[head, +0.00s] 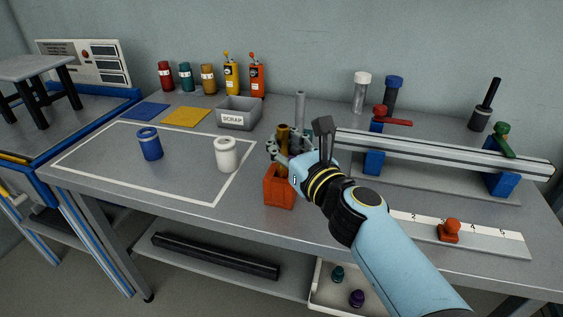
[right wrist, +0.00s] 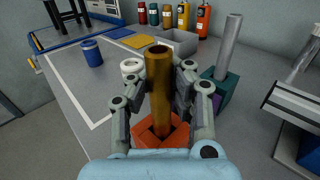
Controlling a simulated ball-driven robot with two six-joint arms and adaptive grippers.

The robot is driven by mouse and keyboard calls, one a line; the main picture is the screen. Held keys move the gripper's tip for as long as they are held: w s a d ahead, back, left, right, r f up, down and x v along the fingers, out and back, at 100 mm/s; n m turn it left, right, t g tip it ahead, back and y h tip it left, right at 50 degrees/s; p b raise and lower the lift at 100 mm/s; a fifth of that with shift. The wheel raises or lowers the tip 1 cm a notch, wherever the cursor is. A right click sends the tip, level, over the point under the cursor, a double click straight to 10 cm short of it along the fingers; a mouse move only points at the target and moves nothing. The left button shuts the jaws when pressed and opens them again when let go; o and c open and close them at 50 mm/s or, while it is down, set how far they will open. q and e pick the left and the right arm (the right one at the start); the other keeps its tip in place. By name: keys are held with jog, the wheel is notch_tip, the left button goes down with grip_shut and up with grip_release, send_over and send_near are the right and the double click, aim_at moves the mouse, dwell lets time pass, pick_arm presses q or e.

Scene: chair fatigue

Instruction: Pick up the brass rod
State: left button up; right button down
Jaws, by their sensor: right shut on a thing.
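The brass rod (head: 284,133) stands upright in an orange block holder (head: 279,189) near the middle of the table's front part. In the right wrist view the rod (right wrist: 159,92) rises between the grey fingers, with its lower end in the orange holder (right wrist: 150,143). My right gripper (head: 283,147) is shut on the rod above the holder; its fingers (right wrist: 166,80) lie on both sides of it. The rod's bottom end is hidden inside the holder. My left gripper is not in view.
A grey rod (right wrist: 231,45) stands in a teal holder (right wrist: 222,83) close to the right of my gripper. A white cup (head: 227,154) and blue cup (head: 150,144) stand left. A grey scrap bin (head: 238,119) is behind. A long rail fixture (head: 440,150) is right.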

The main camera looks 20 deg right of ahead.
dwell(0.5)
notch_tip(320, 180, up, 10)
jog(key=p, duration=0.8)
jog(key=shift+s+r+p, duration=0.1)
jog(key=shift+p, duration=0.2)
